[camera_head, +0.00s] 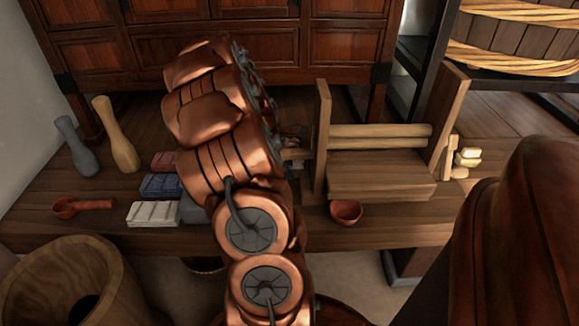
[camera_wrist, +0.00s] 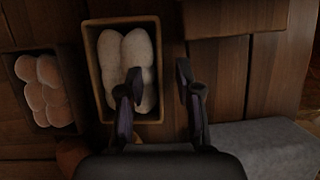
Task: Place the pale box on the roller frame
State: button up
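A pale, ribbed box (camera_head: 154,213) lies left of my arm. In the wrist view, a tan-rimmed box (camera_wrist: 93,62) holds pale rounded lumps; I cannot tell whether the head view shows this box. My gripper (camera_wrist: 158,80) is open, with nothing between its fingers. Its left finger overlaps the box's lumps, and its right finger is over bare planks. My arm hides most of the gripper in the head view.
Blue (camera_head: 160,186) and red (camera_head: 165,161) blocks lie behind the pale box. Two bottle-shaped pieces (camera_head: 123,140) and a red ladle (camera_head: 80,206) are at left. A red bowl (camera_head: 346,212) sits before the frame. A dark tray (camera_wrist: 14,88) holds brownish lumps.

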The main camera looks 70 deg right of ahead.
jog(key=shift+f, duration=0.15)
dwell(0.6)
grip_shut()
dwell(0.4)
